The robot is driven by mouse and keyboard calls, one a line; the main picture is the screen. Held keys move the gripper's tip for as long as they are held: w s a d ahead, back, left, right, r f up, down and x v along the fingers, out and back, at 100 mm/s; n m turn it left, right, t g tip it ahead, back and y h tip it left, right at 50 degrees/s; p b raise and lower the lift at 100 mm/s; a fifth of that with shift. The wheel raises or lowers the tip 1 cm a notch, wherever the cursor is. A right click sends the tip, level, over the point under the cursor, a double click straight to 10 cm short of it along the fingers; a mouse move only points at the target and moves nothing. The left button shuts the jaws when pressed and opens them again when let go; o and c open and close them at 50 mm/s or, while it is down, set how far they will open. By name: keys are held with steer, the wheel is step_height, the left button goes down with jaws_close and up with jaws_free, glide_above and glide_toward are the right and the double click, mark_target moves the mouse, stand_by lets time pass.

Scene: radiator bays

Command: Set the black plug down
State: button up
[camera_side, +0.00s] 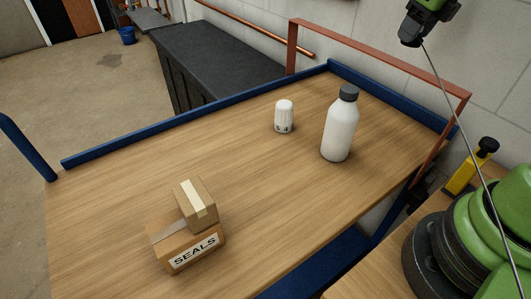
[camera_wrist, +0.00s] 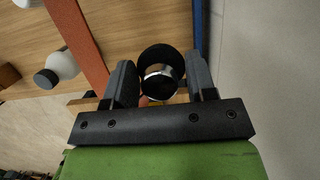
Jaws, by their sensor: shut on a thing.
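The black plug (camera_wrist: 160,58) shows in the wrist view as a dark round piece with a shiny silver band, between the two black fingers of my gripper (camera_wrist: 163,82). My gripper is shut on it. In the side view my gripper (camera_side: 412,32) is at the top right, high up by the wall, and cut off by the frame's upper edge. A thin grey line crosses the side view below the jaws.
The wooden bench (camera_side: 120,195) has blue edges and a red-orange frame (camera_side: 385,50) at its back. On it stand a white bottle (camera_side: 341,130), a small white container (camera_side: 284,115) and stacked boxes (camera_side: 188,245). A yellow bottle (camera_side: 465,180) stands at right. The bench's left part is clear.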

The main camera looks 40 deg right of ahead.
steer(key=w+a+n, duration=0.1)
steer(key=a, duration=0.1)
steer(key=w+a+n, duration=0.1)
steer(key=w+a, duration=0.1)
steer(key=a, duration=0.1)
steer(key=w+a+n+y, duration=0.1)
steer(key=a, duration=0.2)
steer(key=shift+w+r+n, duration=0.25)
steer(key=shift+r+n, duration=0.1)
steer(key=shift+n, duration=0.05)
steer(key=w+a+n+g+y, duration=0.1)
steer(key=w+a+n, duration=0.3)
steer(key=a, duration=0.7)
steer(key=n+g+y, duration=0.1)
steer(key=n+g, duration=0.1)
steer(key=n, duration=0.6)
glide_above(260, 159)
steer(key=f, duration=1)
steer(key=d+f, duration=0.1)
steer(key=f, duration=0.5)
steer(key=shift+s, duration=0.1)
steer(key=shift+f, duration=2.5)
steer(key=o, duration=0.5)
steer(key=shift+f, duration=0.15)
steer(key=o, duration=0.4)
